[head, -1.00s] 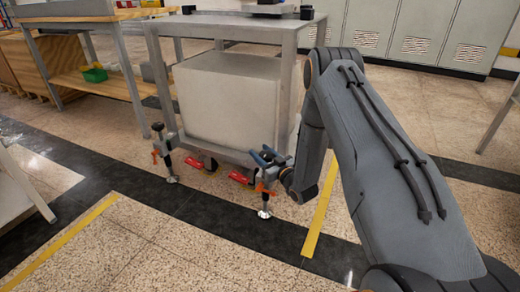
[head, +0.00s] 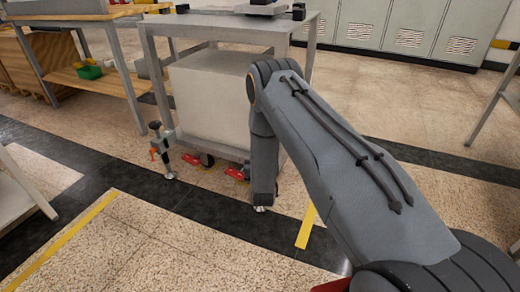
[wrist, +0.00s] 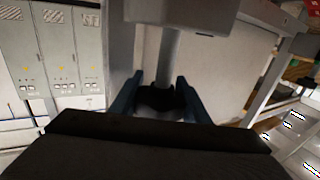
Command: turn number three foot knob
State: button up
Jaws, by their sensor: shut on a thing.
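In the wrist view, the two blue fingers of my gripper (wrist: 157,100) stand on either side of a black knob (wrist: 158,96) and are shut on it. A grey post (wrist: 168,55) runs from the knob to a pale bracket (wrist: 185,15) of the cart. In the head view my arm hides the gripper and most of the near right foot; only its metal pad (head: 262,208) shows on the floor. The front left foot (head: 162,150), with an orange part, stands clear of my arm. No number is readable on either foot.
The grey cart (head: 226,27) carries a large pale box (head: 208,98) low in its frame. Red caster levers (head: 192,170) show beneath it. A workbench (head: 92,70) stands at the left back and grey cabinets (head: 400,30) at the back. The floor at front left is clear.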

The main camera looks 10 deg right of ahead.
dwell(0.3)
jog(key=o, duration=1)
jog(key=shift+o, duration=0.2)
jog(key=shift+s, duration=0.1)
jog(key=p+v, duration=0.2)
jog(key=v, duration=0.5)
jog(key=shift+s, duration=0.35)
